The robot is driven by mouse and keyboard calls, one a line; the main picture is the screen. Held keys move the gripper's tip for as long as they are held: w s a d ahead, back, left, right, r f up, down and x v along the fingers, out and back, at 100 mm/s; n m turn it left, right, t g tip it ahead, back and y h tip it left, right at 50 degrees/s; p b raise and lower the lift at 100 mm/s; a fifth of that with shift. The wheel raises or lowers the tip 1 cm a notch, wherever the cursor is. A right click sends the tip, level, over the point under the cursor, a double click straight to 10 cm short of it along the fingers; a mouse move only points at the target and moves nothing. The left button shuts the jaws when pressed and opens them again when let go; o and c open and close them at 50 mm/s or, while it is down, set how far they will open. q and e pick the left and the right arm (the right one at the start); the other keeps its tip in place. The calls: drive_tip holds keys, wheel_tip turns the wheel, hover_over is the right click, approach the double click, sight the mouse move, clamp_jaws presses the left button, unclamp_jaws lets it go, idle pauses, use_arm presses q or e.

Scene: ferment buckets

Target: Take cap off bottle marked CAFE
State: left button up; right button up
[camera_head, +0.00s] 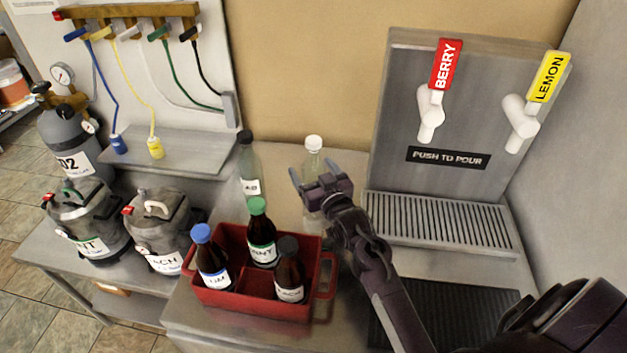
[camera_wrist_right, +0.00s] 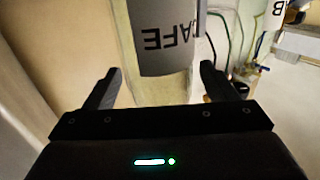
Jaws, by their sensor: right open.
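A clear bottle (camera_head: 314,160) with a white cap (camera_head: 314,142) stands upright on the counter near the back wall; my right gripper hides its lower part in the head view. In the right wrist view a bottle (camera_wrist_right: 160,85) with a grey label reading CAFE (camera_wrist_right: 168,36), upside down in the picture, stands in front of my jaws. My right gripper (camera_head: 313,178) is open, its fingers on either side of the bottle in view; I cannot tell whether they touch it. The cap is out of the wrist view. My left gripper is not in view.
A dark-capped clear bottle (camera_head: 249,165) stands to the left. A red crate (camera_head: 250,303) with brown bottles is in front. A drip tray (camera_head: 440,222) and BERRY (camera_head: 430,112) and LEMON (camera_head: 520,120) taps are at right. Grey kegs (camera_head: 90,215) stand at left.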

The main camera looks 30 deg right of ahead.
drive_tip(key=c, duration=1.3)
drive_tip(key=shift+r, duration=0.15)
wheel_tip(320, 180, up, 20)
drive_tip(key=b, duration=0.2)
drive_tip(key=o, duration=0.5)
drive_tip(key=shift+c, duration=0.2)
drive_tip(key=c, duration=0.8)
drive_tip(key=shift+o, duration=0.2)
